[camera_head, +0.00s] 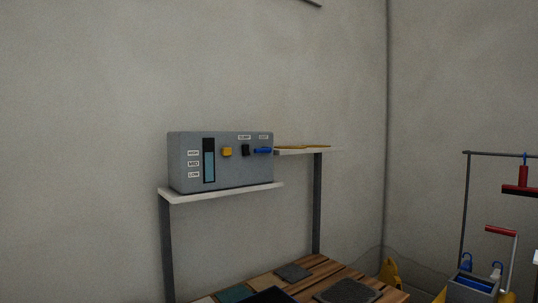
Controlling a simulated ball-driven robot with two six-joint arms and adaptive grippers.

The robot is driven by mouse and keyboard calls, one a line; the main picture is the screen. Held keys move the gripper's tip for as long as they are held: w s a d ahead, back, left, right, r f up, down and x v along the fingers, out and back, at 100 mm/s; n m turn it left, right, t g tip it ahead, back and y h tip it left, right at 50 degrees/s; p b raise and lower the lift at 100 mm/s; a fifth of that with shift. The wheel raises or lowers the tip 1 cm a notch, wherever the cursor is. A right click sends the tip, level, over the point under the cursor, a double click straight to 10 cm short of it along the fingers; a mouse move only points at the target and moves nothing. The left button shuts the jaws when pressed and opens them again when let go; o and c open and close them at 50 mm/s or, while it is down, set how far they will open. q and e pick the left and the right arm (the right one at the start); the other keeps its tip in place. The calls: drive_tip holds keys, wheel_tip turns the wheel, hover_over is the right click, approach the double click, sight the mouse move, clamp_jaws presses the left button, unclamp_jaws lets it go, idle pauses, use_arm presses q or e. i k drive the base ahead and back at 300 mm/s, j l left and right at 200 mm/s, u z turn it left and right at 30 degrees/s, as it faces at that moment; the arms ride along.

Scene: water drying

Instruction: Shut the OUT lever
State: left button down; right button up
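A grey control box (180,138) stands on a white shelf (225,192) left of centre. Its front has an upright gauge (209,160) beside small labels that seem to read HIGH, MID and LOW, with a light blue column in it. To the right are a yellow knob (227,152), a dark knob (246,150) and a blue lever (263,150) lying roughly level, pointing sideways. Two small labels sit above the dark knob and the blue lever; their text is too small to read surely, so I cannot confirm which is OUT. Neither of my grippers is in view.
Below is a wooden slatted table (313,268) with dark flat mats (346,291). A second shelf (300,151) holds flat yellow items. At right are a mop bucket (473,283), a metal rack (500,154) with a red-handled tool (523,177), and a yellow object (391,271).

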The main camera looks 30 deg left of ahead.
sight(268, 150)
drive_tip(key=i+l+u, duration=0.1)
drive_tip(key=i, duration=0.3)
drive_tip(key=i+l, duration=0.15)
drive_tip(key=i, duration=0.25)
drive_tip(key=i+l+u, duration=0.15)
drive_tip(key=i, duration=0.25)
